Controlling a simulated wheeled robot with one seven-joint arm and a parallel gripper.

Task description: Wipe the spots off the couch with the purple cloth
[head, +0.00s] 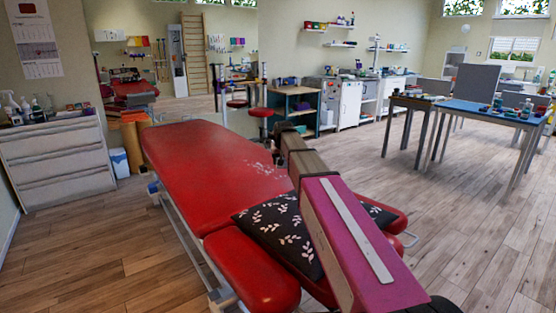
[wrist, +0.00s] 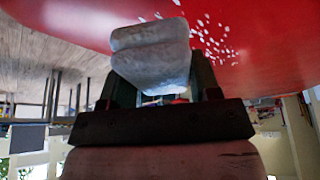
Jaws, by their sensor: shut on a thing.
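The red couch (head: 195,155) stretches across the middle of the head view. A patch of small white spots (head: 262,169) lies on it, left of my arm; the spots also show in the wrist view (wrist: 215,42). My gripper (wrist: 158,75) is shut on a folded cloth (wrist: 150,50), which looks pale grey rather than purple in the wrist view. The cloth shows against the red couch surface, beside the spots; I cannot tell whether it touches. In the head view my arm hides the cloth and part of the couch.
A black cushion with white leaves (head: 275,228) lies on the near end of the couch, partly under my arm. A white drawer unit (head: 60,165) stands at the left. A blue-topped table (head: 485,112) with bottles stands at the right. The wooden floor between is clear.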

